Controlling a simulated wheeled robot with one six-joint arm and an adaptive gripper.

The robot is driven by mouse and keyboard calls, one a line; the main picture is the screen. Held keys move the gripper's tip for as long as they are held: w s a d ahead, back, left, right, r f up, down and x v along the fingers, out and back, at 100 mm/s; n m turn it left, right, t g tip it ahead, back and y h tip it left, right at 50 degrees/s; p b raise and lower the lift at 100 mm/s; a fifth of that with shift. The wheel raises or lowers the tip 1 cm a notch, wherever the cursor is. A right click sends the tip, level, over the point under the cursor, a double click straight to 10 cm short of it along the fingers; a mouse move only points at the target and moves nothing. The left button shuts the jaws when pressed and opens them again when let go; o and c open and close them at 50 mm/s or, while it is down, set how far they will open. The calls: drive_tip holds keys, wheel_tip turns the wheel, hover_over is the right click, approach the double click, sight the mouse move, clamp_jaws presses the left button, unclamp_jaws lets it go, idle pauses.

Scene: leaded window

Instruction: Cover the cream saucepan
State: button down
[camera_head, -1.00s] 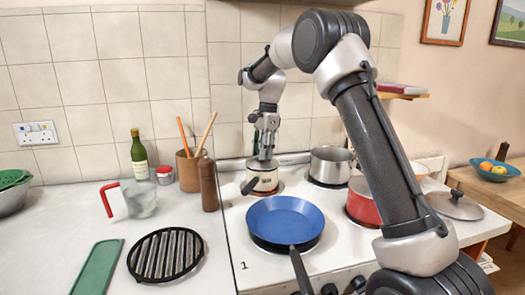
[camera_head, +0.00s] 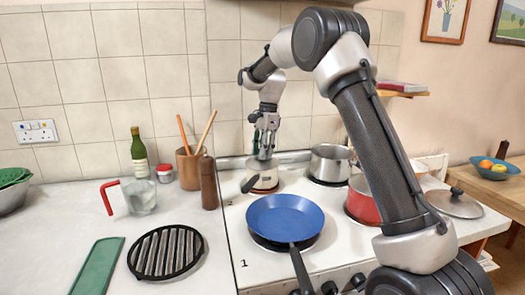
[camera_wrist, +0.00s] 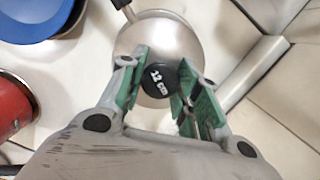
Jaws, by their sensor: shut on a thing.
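The cream saucepan (camera_head: 264,184) stands on the back left burner, its dark handle (camera_head: 250,184) pointing toward the front left. My gripper (camera_head: 265,154) is right above it, pointing down. In the wrist view my gripper (camera_wrist: 160,85) is shut on the black knob (camera_wrist: 158,78) of a silver lid (camera_wrist: 160,32), marked "12 cm". The lid is at the saucepan's top and hides its opening. I cannot tell whether it rests fully on the rim. The saucepan's handle (camera_wrist: 122,4) shows past the lid's edge.
A blue frying pan (camera_head: 285,216) is in front of the saucepan. A steel pot (camera_head: 330,165) and a red pot (camera_head: 362,203) stand to the right. Another lid (camera_head: 455,205) lies at far right. A pepper mill (camera_head: 208,184) and a utensil pot (camera_head: 188,168) stand close on the left.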

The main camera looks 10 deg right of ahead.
drive_tip(key=c, duration=1)
unclamp_jaws()
drive_tip(key=shift+o, duration=0.6)
drive_tip(key=o, duration=0.5)
drive_tip(key=shift+r, duration=0.1)
drive_tip(key=shift+r, duration=3.45)
